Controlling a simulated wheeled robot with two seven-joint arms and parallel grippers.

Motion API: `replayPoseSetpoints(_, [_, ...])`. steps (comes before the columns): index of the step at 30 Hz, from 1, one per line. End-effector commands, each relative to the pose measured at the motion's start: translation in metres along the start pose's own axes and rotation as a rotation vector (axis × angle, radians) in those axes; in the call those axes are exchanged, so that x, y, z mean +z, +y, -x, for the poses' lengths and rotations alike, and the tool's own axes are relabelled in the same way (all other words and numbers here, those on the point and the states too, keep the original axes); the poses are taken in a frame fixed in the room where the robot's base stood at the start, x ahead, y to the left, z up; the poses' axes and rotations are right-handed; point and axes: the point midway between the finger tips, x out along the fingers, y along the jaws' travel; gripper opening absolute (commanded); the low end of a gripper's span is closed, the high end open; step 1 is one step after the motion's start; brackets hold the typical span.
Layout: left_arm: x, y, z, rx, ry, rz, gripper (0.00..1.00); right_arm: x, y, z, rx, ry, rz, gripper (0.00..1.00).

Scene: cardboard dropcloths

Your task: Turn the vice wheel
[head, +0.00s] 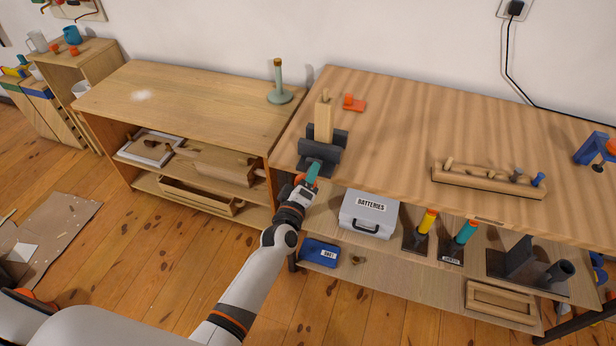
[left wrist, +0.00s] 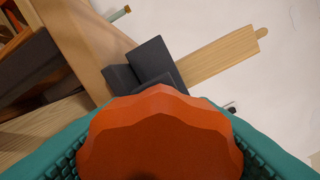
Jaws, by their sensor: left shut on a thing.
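The dark grey vice (head: 330,137) sits at the left front edge of the right-hand workbench, with an upright wooden piece (head: 323,120) between its jaws. In the left wrist view its grey body (left wrist: 150,62) and the wooden piece (left wrist: 215,55) show behind the wheel. The orange, scalloped vice wheel (left wrist: 160,135) fills the lower middle of that view. My left gripper (head: 312,172) is at the front of the vice, its teal fingers on both sides of the wheel, shut on it. In the head view the gripper hides the wheel. My right gripper is not in view.
On the bench are a small orange object (head: 353,103) behind the vice and a wooden rack of pegs (head: 488,179). A green candlestick-like stand (head: 279,96) is on the left-hand bench.

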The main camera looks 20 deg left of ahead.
Motion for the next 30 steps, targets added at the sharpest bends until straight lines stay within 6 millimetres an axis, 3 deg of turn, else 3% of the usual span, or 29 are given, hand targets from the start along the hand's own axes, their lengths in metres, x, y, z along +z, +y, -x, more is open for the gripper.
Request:
replayPoseSetpoints(4, [-0.001,0.001,0.001,0.003,0.002,-0.001,0.28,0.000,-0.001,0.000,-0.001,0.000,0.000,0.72])
replayPoseSetpoints(5, [-0.001,0.001,0.001,0.003,0.002,-0.001,0.54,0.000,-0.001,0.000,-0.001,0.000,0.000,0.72])
replayPoseSetpoints(9, [-0.001,0.001,0.000,0.002,0.002,-0.001,0.72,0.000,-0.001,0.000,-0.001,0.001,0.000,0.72])
replayPoseSetpoints(20, [-0.001,0.001,0.008,0.002,0.001,-0.001,0.72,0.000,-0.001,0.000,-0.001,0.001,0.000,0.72])
replayPoseSetpoints(30, [-0.001,0.002,0.075,0.004,0.001,-0.001,0.72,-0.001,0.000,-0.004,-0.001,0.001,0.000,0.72])
